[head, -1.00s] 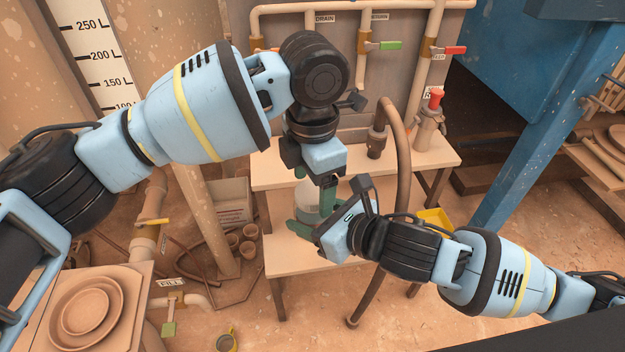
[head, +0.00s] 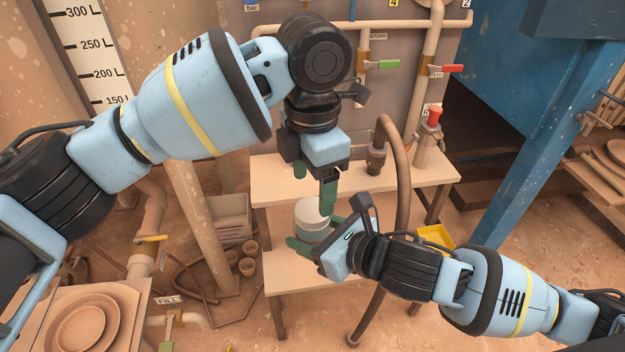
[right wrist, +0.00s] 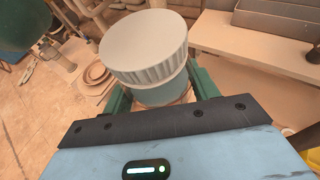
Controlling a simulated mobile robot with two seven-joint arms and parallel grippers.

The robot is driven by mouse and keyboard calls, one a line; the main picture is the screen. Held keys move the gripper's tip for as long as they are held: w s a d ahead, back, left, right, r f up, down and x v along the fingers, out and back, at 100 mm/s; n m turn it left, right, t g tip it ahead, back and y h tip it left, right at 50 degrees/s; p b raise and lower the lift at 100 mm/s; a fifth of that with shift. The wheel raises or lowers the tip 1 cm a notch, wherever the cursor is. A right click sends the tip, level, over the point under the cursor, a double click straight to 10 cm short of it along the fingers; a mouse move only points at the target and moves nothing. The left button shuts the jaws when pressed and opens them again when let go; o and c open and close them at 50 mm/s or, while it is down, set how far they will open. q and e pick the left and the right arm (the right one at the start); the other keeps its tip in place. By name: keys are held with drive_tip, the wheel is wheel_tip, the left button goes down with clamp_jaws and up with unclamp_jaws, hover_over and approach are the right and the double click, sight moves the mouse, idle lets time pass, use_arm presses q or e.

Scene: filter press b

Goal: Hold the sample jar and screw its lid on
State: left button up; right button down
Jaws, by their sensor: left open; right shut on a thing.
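The sample jar (head: 312,233) is upright between the green fingers of my right gripper (head: 312,243), which is shut on it. The jar's body also shows in the right wrist view (right wrist: 163,93), with a finger on each side. A pale ribbed lid (right wrist: 144,43) sits on top of the jar, and it also shows in the head view (head: 311,212). I cannot tell how tightly it is seated. My left gripper (head: 314,190) is open and points down just above the lid, apart from the jar. One of its green fingers partly covers the lid's right side in the head view.
A pale bench (head: 400,180) with a lower shelf stands behind and below my grippers. A brown bent pipe (head: 403,200) rises close to my right wrist. A yellow tray (head: 437,236) lies to the right. A blue steel post (head: 520,160) stands further right.

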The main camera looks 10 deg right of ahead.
use_arm(q)
drive_tip(key=n, duration=0.4)
drive_tip(key=shift+r+n, duration=0.2)
drive_tip(key=shift+n, duration=0.1)
drive_tip(key=n, duration=0.6)
drive_tip(key=shift+r, duration=0.2)
drive_tip(key=n, duration=0.6)
drive_tip(key=shift+r, duration=0.25)
drive_tip(key=n, duration=0.6)
drive_tip(key=shift+r, duration=0.2)
drive_tip(key=n, duration=0.5)
drive_tip(key=shift+r, duration=0.15)
drive_tip(key=n, duration=0.6)
drive_tip(key=shift+r, duration=0.25)
drive_tip(key=n, duration=0.6)
drive_tip(key=shift+r+n, duration=0.2)
drive_tip(key=shift+n, duration=0.1)
drive_tip(key=n, duration=0.6)
drive_tip(key=shift+r, duration=0.2)
